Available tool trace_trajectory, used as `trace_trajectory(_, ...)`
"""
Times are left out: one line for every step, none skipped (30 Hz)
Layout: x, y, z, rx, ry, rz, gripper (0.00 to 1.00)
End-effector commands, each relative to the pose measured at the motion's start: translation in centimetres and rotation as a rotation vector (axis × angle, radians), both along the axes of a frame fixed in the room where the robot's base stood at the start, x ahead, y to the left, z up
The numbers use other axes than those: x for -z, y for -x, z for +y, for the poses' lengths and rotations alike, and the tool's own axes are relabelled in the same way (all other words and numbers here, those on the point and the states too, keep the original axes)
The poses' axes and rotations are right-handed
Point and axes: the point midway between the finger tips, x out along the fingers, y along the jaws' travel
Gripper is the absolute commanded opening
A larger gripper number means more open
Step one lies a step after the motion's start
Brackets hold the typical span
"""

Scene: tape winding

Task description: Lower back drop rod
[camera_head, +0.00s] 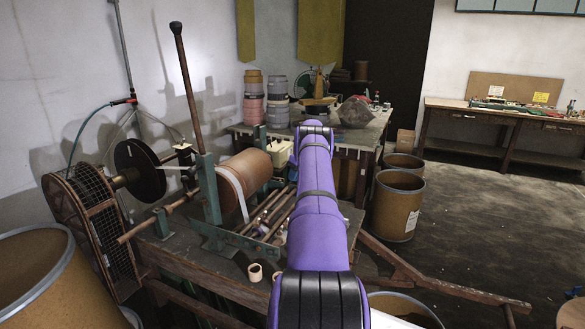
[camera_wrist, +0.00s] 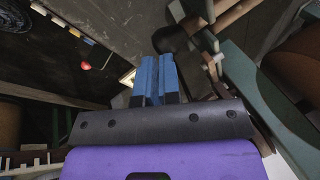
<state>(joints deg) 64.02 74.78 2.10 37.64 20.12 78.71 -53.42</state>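A long dark rod (camera_head: 186,85) with a black knob stands raised and leaning left above the green upright of the winding machine (camera_head: 212,190). I cannot tell if it is the back drop rod. Behind the upright is a brown roll (camera_head: 246,172) with a pale strip. My arm reaches away from me to the right of the roll, and it hides my gripper in the head view. In the wrist view my gripper's blue fingers (camera_wrist: 156,78) lie side by side, nearly touching, with nothing visible between them. A dark rounded end (camera_wrist: 168,40) shows just beyond the fingertips.
A spoked wheel (camera_head: 95,225) and black disc (camera_head: 140,170) stand left of the machine. Loose rods (camera_head: 270,213) lie on its bench. A drum (camera_head: 398,205) stands to the right, and a cluttered table (camera_head: 350,130) is behind. Open floor lies at the right.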

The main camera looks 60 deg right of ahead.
Motion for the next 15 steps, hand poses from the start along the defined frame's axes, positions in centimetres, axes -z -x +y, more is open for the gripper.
trace_trajectory(1.0,0.0,0.2,-0.001,-0.006,0.004,0.0)
trace_trajectory(1.3,0.0,0.2,-0.001,-0.007,0.005,0.0)
trace_trajectory(1.6,0.0,0.2,-0.002,-0.008,0.005,0.0)
trace_trajectory(1.9,0.0,0.3,-0.002,-0.009,0.006,0.0)
trace_trajectory(2.1,0.1,0.3,-0.003,-0.01,0.006,0.0)
trace_trajectory(2.3,0.1,0.3,-0.002,-0.011,0.007,0.0)
trace_trajectory(2.4,0.1,0.4,-0.003,-0.012,0.008,0.0)
trace_trajectory(2.5,0.1,0.4,-0.003,-0.012,0.009,0.0)
trace_trajectory(2.6,0.1,0.4,-0.004,-0.013,0.008,0.0)
trace_trajectory(2.6,0.1,0.4,-0.005,-0.013,0.009,0.0)
trace_trajectory(2.6,0.1,0.4,-0.005,-0.013,0.009,0.0)
trace_trajectory(2.6,0.1,0.4,-0.005,-0.013,0.009,0.0)
trace_trajectory(2.6,0.0,0.5,-0.004,-0.012,0.01,0.0)
trace_trajectory(2.6,0.0,0.5,-0.006,-0.012,0.01,0.0)
trace_trajectory(2.6,0.0,0.5,-0.006,-0.012,0.01,0.0)
